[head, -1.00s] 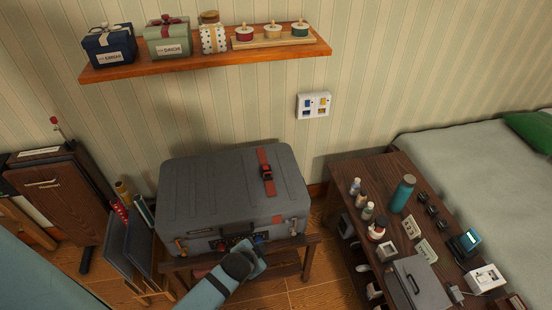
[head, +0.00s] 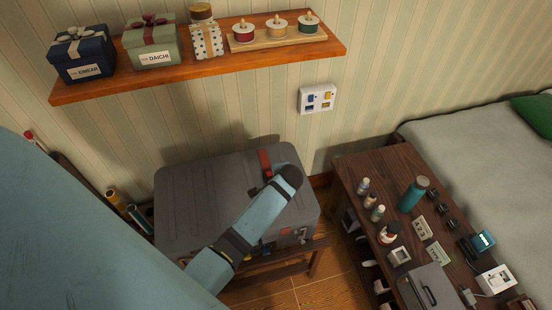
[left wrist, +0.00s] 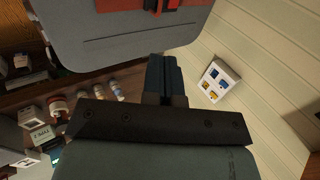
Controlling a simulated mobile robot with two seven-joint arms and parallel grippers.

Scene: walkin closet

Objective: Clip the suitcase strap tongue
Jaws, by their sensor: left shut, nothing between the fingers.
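The grey suitcase (head: 195,190) lies flat and closed on a low wooden stand (head: 318,248). A red strap (head: 264,158) crosses its lid near the right end, and my left arm covers much of it in the head view. In the left wrist view the suitcase (left wrist: 140,42) fills the top, with the red strap (left wrist: 120,5) and a dark buckle at the upper edge. My left gripper (left wrist: 162,62) is shut and empty, apart from the strap in that view. In the head view its fingers are hidden behind my arm. The strap tongue cannot be made out. My right gripper is out of view.
A shelf (head: 110,92) with gift boxes runs above the suitcase on the wall. A switch panel (head: 318,98) is on the wall. A dark table (head: 350,165) with bottles stands close to the right. Bare floor (head: 310,290) lies between.

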